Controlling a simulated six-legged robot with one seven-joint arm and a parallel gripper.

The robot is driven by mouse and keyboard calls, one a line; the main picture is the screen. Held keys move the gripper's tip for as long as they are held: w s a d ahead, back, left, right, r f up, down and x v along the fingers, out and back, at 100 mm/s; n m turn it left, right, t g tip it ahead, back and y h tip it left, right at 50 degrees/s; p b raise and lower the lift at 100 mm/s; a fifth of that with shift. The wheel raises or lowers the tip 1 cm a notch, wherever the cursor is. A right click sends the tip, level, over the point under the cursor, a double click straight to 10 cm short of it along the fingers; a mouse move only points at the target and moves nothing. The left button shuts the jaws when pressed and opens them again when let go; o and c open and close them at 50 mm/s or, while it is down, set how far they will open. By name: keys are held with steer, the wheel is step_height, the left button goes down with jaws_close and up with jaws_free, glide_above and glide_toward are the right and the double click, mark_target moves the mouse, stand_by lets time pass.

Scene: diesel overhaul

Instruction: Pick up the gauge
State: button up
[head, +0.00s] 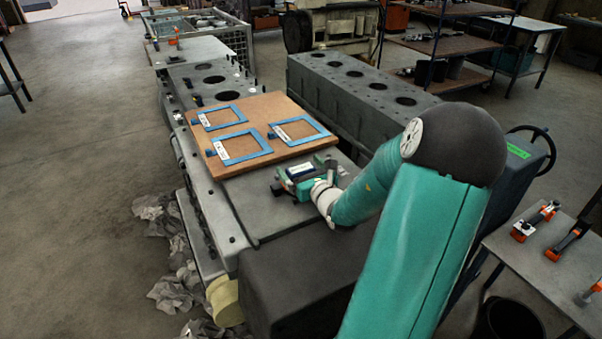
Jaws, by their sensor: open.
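My gripper (301,179) is at the end of my teal arm, low over the grey metal plate on the engine block (262,205), just in front of the wooden board (238,118). Its jaws are open. A small dark item with a pale edge (300,170) shows at the jaws; I cannot tell whether it is the gauge or part of my gripper. No gauge can be made out for sure. The board carries three blue rectangular outlines with white labels, and they look empty. My gripper and wrist hide part of the plate.
A second engine block (358,88) with round bores stands behind to the right. A side table (545,262) at lower right holds orange and black tools. Crumpled rags (172,292) lie on the floor beside the block. The floor at left is clear.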

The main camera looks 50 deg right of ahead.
steer(key=shift+w, duration=0.15)
steer(key=shift+c, duration=0.7)
steer(key=c, duration=1.3)
